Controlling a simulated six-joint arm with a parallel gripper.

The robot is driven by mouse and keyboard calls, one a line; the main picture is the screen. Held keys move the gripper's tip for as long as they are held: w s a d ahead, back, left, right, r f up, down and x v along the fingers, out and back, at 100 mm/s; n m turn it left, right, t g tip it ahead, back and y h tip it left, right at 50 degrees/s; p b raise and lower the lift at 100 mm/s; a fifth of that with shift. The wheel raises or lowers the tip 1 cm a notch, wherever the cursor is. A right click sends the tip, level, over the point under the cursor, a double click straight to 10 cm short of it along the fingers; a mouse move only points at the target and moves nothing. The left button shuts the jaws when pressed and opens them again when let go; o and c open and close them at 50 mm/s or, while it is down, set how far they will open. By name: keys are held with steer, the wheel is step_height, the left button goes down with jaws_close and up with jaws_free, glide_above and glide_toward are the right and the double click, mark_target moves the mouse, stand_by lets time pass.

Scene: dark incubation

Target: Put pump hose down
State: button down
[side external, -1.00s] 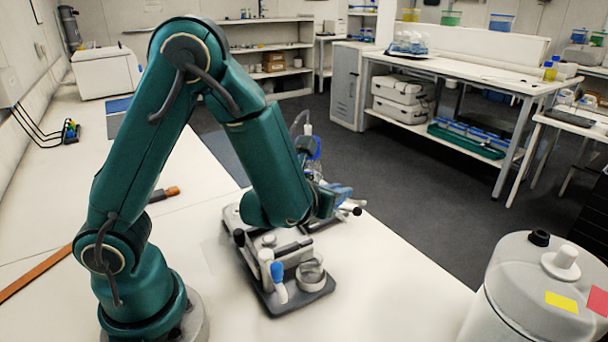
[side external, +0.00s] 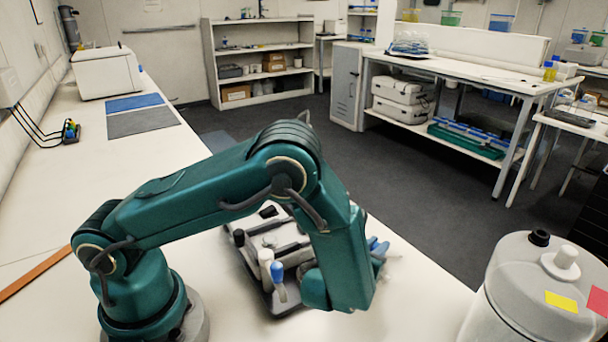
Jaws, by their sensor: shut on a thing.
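My gripper (side external: 379,249) shows only as a blue part at the right of my last arm link, which covers most of it. It is shut, low over the front right of the bench, to the right of the grey device. The pump hose in it cannot be made out; only a pale blurred patch shows beside the blue part. The grey device (side external: 262,234), with a white cylinder and a blue-capped piece, stands on the white bench, its right side hidden by my arm.
A large white canister (side external: 518,290) stands at the front right. A blue mat (side external: 135,102) and a grey mat (side external: 143,122) lie on the bench (side external: 60,190) at the back left. An orange-brown strip (side external: 38,272) lies at the left. Open floor lies beyond the bench.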

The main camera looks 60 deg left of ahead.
steer(key=shift+f, duration=0.3)
steer(key=c, duration=0.8)
jaws_free()
steer(key=shift+c, duration=0.2)
steer(key=shift+r, duration=0.2)
steer(key=v, duration=1.2)
